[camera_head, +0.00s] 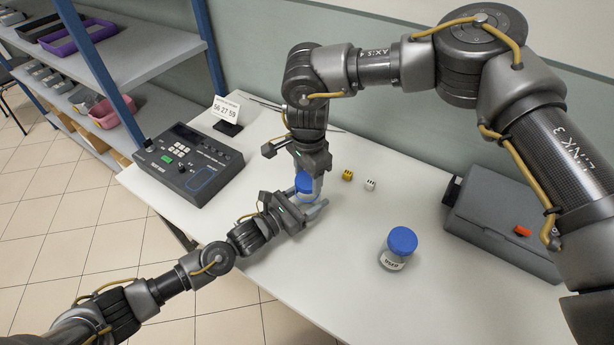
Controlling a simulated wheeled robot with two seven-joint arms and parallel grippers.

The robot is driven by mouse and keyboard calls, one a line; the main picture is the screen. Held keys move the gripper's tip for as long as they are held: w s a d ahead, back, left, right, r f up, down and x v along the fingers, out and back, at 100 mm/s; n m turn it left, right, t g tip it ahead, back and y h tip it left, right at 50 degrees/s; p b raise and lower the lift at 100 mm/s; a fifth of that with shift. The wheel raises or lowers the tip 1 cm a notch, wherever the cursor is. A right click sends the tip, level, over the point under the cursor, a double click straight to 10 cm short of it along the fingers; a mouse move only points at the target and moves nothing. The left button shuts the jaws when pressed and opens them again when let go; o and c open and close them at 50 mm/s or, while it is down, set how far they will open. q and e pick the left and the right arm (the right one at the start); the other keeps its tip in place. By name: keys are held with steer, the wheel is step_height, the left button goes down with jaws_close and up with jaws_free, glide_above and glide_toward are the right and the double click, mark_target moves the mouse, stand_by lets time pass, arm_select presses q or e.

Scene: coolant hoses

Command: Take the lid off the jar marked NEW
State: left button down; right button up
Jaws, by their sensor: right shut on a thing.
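A jar with a blue lid (304,183) stands mid-table, mostly covered by my two grippers. Its label is hidden. My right gripper (304,178) points down from above and is shut on the blue lid. My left gripper (314,203) reaches in low from the left, its fingers at the jar's body. Whether they are closed on the glass is hidden. A second jar (395,262), with a blue lid and a label reading USED, stands upright nearer the front, apart from both grippers.
A yellow die (347,174) and a white die (370,184) lie right of the grippers. A grey case (505,230) is at the right. A dark control box (187,163) and a number card (226,108) are at the left. The white table (330,265) is clear in front.

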mark_target(308, 179)
arm_select(q)
steer(key=shift+s+f, duration=0.1)
steer(key=shift+f, duration=0.2)
arm_select(e)
steer(key=shift+r, duration=2)
arm_select(q)
steer(key=c, duration=0.8)
jaws_free()
steer(key=o, duration=0.5)
steer(key=shift+o, duration=0.2)
steer(key=shift+r, duration=0.15)
steer(key=b+v, duration=0.1)
steer(key=v, duration=0.9)
steer(key=shift+a, duration=0.25)
arm_select(e)
steer(key=shift+f, duration=0.8)
arm_select(q)
steer(key=shift+b+v, duration=0.3)
steer(key=shift+v, duration=0.45)
arm_select(e)
steer(key=shift+f, duration=0.1)
